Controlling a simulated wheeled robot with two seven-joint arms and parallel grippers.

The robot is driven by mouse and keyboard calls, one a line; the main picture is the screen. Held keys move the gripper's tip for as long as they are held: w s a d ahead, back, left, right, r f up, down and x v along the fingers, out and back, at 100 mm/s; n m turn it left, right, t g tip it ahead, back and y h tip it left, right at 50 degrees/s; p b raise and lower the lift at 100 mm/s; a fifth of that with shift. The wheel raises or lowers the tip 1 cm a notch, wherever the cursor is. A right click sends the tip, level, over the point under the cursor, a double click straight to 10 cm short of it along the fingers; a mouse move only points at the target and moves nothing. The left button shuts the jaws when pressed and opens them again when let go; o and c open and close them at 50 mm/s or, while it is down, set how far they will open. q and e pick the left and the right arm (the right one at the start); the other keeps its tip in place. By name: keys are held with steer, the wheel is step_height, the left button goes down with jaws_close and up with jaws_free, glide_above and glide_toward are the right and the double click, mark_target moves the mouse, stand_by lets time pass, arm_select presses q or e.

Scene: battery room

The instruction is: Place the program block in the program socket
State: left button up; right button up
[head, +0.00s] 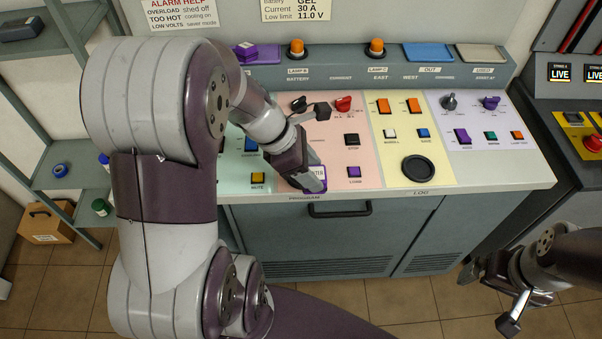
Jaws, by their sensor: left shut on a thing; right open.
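The block is at the front edge of the console, just above the printed word PROGRAM. The fingers cover much of the block and the program socket beneath it, so I cannot tell whether the block is in the socket or just above it. My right gripper (474,270) is open and empty at the lower right, in front of the console and away from it.
The sloped console (505,170) carries knobs, switches and buttons close around my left gripper. A black round recess (417,169) is above the word LOG. A purple block (262,54) lies on the back ledge beside two orange lamps. A drawer handle (339,210) is below the front edge.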

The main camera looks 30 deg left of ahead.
arm_select(q)
steer(key=w+a+f, duration=0.4)
steer(key=w, duration=0.1)
steer(key=w+a+f+p, duration=0.1)
steer(key=w+a+f, duration=0.1)
steer(key=w+a, duration=0.1)
steer(key=shift+f, duration=0.15)
step_height(320, 180, down, 4)
steer(key=shift+r, duration=0.2)
steer(key=shift+w+f, duration=0.2)
steer(key=shift+f, duration=0.15)
steer(key=shift+s+f, duration=0.1)
steer(key=shift+f, duration=0.05)
steer(key=o, duration=1.1)
